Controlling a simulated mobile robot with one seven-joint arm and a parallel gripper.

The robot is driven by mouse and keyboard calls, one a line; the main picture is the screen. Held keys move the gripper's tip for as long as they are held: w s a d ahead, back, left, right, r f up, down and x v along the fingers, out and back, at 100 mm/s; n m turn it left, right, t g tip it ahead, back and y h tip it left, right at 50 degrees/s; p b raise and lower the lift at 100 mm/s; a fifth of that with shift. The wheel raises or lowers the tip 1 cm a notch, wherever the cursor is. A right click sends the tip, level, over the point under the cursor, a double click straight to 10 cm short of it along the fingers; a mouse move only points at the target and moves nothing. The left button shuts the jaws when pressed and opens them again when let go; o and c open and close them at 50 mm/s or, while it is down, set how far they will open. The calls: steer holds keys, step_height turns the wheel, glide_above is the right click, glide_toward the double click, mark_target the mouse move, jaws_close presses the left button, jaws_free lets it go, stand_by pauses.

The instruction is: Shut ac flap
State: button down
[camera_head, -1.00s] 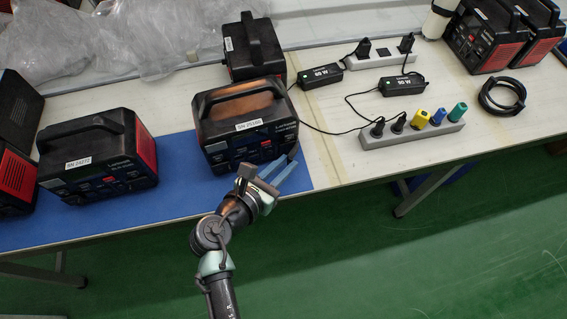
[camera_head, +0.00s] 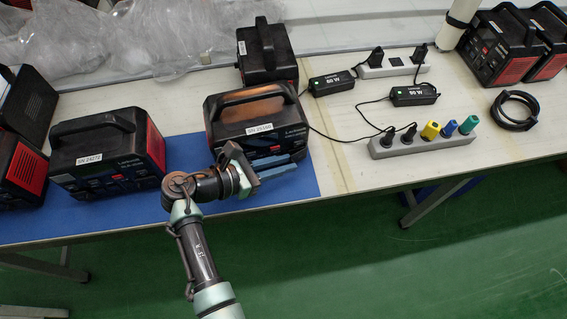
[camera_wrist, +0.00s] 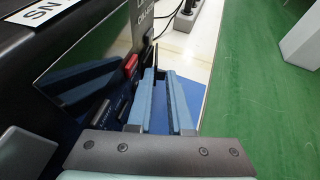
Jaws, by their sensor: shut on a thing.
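The black power station (camera_head: 225,112) with a handle and a white serial label stands on the blue mat, its front toward me. My gripper (camera_head: 285,166) lies along the lower right of that front, its blue fingers pointing right. In the wrist view the power station's dark glossy front (camera_wrist: 90,75) is on the left, with a red switch (camera_wrist: 131,66) and sockets beside my gripper (camera_wrist: 168,74). The fingers are close together, shut on a small part at the front, apparently the AC flap.
Another power station (camera_head: 105,160) stands to the left on the blue mat (camera_head: 290,188), and one (camera_head: 265,52) stands behind. A power strip (camera_head: 425,142) with colored plugs, cables and black adapters lie to the right. The table's front edge is just below my gripper.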

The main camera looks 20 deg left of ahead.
steer(key=shift+f, duration=0.1)
steer(key=c, duration=0.9)
jaws_free()
steer(key=shift+w+a+r, duration=0.1)
steer(key=shift+a+r, duration=0.05)
steer(key=shift+r, duration=0.05)
